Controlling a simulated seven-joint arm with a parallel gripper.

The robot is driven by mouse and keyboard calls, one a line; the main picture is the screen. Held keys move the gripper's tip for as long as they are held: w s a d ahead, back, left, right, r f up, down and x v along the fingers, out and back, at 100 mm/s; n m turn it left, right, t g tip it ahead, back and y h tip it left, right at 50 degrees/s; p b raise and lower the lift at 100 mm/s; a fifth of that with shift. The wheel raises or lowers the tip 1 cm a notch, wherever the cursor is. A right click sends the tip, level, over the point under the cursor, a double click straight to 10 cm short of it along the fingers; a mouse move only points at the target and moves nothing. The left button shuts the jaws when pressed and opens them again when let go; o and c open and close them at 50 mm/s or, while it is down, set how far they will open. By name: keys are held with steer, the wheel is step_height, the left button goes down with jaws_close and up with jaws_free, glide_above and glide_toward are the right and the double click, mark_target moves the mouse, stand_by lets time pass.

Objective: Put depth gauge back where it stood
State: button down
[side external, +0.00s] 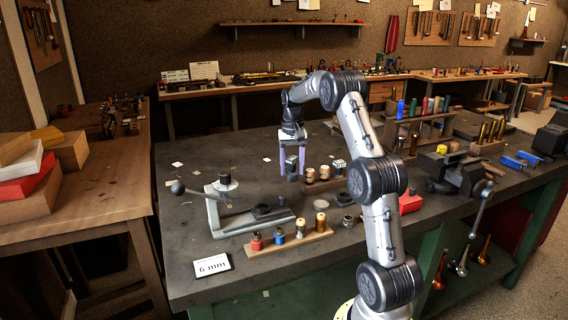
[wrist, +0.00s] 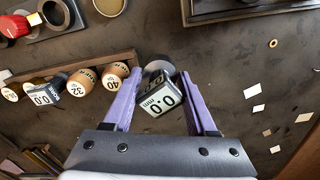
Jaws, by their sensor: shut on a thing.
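My gripper (side external: 291,168) has its purple fingers shut on a dark block gauge with a white "0.0 mm" face (wrist: 160,101), probably the depth gauge. A round grey part of it shows behind the face. In the side view the held gauge (side external: 292,174) is low over the dark bench, just left of a wooden rack (wrist: 100,61). The rack holds wooden plugs marked 40 (wrist: 110,81) and 32 (wrist: 76,90), and another "0.0" block gauge (wrist: 42,98) lettered like "BORE". I cannot tell whether the held gauge touches the bench.
A lever press (side external: 230,205) stands to the left, with a "6 mm" sign (side external: 212,265) in front. A second rack (side external: 290,243) holds red, blue and brass pieces. A vise (side external: 450,172) is at the right. The bench left of my gripper is mostly clear, with scattered paper tags.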

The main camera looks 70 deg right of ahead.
stand_by(0.3)
steer(key=shift+f, duration=2.75)
steer(key=shift+f, duration=0.15)
steer(key=shift+c, duration=0.6)
jaws_free()
steer(key=shift+s+f, duration=0.1)
steer(key=shift+s, duration=0.05)
steer(key=shift+c, duration=0.3)
steer(key=shift+o, duration=0.7)
